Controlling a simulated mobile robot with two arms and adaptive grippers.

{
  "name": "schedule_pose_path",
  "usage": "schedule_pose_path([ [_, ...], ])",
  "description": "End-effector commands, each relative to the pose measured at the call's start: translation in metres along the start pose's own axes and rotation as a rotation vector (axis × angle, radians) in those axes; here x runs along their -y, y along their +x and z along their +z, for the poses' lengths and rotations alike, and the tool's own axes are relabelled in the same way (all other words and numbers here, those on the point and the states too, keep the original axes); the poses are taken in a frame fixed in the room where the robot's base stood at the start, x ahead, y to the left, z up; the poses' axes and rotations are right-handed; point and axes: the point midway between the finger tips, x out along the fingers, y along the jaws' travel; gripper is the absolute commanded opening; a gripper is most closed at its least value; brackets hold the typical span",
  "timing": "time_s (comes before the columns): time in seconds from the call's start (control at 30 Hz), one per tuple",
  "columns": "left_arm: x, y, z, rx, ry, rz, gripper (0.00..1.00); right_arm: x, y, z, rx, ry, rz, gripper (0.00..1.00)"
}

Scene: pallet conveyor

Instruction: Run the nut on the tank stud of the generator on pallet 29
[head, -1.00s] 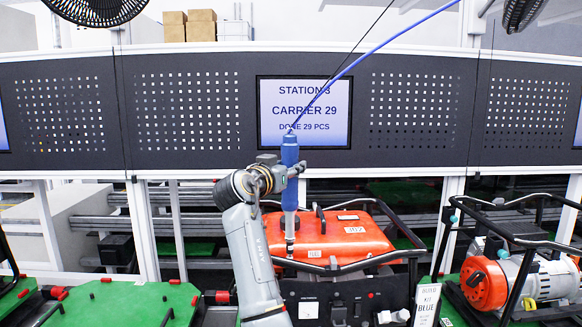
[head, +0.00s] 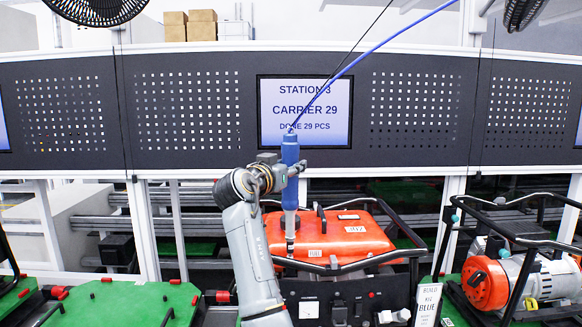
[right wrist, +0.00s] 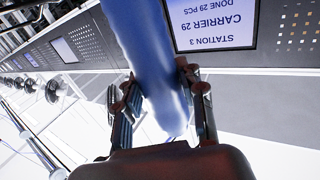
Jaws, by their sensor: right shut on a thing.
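My right gripper (head: 291,172) is shut on a blue hanging nutrunner (head: 290,150), whose hose rises to the upper right. The right wrist view also shows the blue tool body (right wrist: 150,65) between the two fingers (right wrist: 162,100). The nutrunner stands upright and its grey shaft (head: 290,222) reaches down in front of the orange tank of the generator (head: 340,236). Its lower end is near the tank's front left edge; I cannot tell whether it touches the stud, and nut and stud are too small to make out. My left gripper is not in view.
A screen (head: 305,111) reads "STATION 3, CARRIER 29". A second machine with an orange end and black frame (head: 486,282) stands at the right. A green pallet (head: 130,303) lies at the left.

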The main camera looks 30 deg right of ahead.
Motion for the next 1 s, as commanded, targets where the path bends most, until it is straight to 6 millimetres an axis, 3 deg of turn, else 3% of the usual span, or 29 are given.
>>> schedule_pose_path([
  [1.0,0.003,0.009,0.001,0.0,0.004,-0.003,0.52,0.002,-0.001,0.012,0.001,-0.003,-0.003,0.0],
])
